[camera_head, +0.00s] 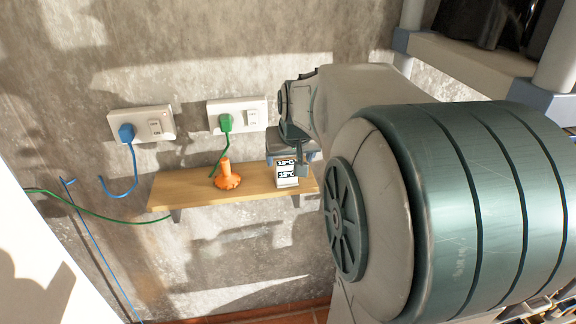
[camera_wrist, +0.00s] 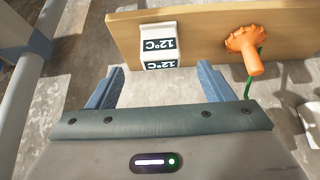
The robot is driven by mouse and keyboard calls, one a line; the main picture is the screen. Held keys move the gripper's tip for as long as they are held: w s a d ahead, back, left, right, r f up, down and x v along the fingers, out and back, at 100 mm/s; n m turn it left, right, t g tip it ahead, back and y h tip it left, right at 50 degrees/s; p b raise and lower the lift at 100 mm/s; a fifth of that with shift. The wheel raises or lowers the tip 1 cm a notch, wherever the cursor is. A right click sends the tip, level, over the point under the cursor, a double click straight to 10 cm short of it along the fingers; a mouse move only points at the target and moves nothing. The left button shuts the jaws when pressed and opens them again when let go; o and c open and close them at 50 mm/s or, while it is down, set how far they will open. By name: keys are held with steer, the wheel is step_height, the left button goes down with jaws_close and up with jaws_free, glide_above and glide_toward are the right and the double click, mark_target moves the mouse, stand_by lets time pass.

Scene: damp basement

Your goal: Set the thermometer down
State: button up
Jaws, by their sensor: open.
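The thermometer (camera_head: 286,171) is a small white block with dark panels reading 12°C. It stands on the right part of a wooden wall shelf (camera_head: 190,190). In the wrist view the thermometer (camera_wrist: 159,46) stands on the shelf (camera_wrist: 205,24), beyond my fingertips. My gripper (camera_wrist: 160,82) is open, its two blue-grey fingers apart with nothing between them. In the head view my gripper (camera_head: 292,150) is just by the thermometer and partly covers its top; my arm hides the shelf's right end.
An orange plunger-shaped object (camera_head: 227,177) stands on the shelf left of the thermometer. Above are two wall sockets, one with a blue plug (camera_head: 126,132), one with a green plug (camera_head: 225,122). Their cables hang near the shelf. A rack (camera_head: 470,62) stands at the upper right.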

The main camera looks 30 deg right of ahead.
steer(key=s+a+f+n+g, duration=0.1)
steer(key=s+a+f, duration=0.2)
steer(key=s+a, duration=0.3)
steer(key=s+a+f+n+g+y, duration=0.1)
steer(key=s+a+f+n+g, duration=0.1)
steer(key=s+a+f, duration=0.2)
steer(key=s+a, duration=0.3)
steer(key=s, duration=0.5)
steer(key=shift+a+y, duration=0.25)
steer(key=shift+y, duration=0.05)
steer(key=shift+w, duration=0.1)
